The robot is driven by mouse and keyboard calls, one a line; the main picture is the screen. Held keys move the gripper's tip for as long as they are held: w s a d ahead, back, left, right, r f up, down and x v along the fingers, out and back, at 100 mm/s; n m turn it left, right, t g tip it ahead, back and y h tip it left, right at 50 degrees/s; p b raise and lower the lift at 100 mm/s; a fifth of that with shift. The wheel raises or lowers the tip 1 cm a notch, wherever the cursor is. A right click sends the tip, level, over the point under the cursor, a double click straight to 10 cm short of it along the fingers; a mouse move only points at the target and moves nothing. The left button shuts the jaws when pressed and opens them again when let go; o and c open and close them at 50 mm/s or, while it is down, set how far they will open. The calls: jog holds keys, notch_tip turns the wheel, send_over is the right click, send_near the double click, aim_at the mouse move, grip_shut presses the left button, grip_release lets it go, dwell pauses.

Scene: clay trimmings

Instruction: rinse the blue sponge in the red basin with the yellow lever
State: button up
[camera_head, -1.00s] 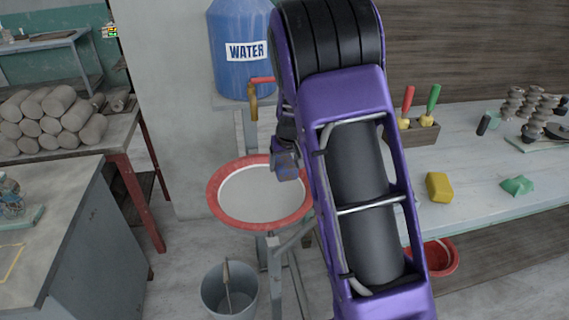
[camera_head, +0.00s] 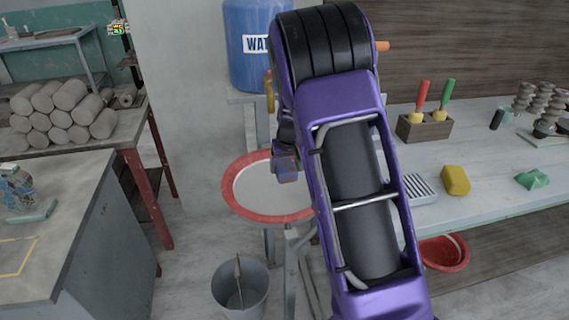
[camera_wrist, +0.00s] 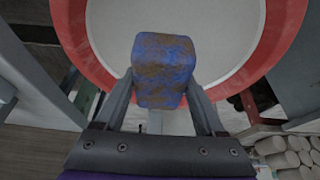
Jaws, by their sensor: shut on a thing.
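My gripper (camera_wrist: 162,92) is shut on the blue sponge (camera_wrist: 163,62), which has brown stains. In the wrist view, the sponge overlaps the near part of the red basin (camera_wrist: 278,62); its height above the pale inside cannot be told. In the head view, the sponge (camera_head: 287,174) is at the right part of the basin (camera_head: 236,205), partly behind my arm. A brass-yellow tap (camera_head: 269,97) shows under the blue water barrel (camera_head: 252,70); my arm hides most of its lever. An orange end (camera_head: 382,46) sticks out right of my arm; what it belongs to is hidden.
A grey bucket (camera_head: 226,298) stands below the basin. The right bench (camera_head: 470,204) holds a yellow block (camera_head: 455,180), a green piece (camera_head: 532,179), a ridged tray (camera_head: 420,190) and a tool holder (camera_head: 410,128). Another red basin (camera_head: 455,262) is under it. Clay rolls (camera_head: 62,115) lie at left.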

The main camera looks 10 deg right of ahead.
jog(key=shift+f+b, duration=1.75)
jog(key=shift+f, duration=2.2)
jog(key=shift+w+d, duration=0.1)
jog(key=shift+w+d, duration=0.2)
jog(key=shift+s+a, duration=0.1)
jog(key=shift+s+a, duration=0.2)
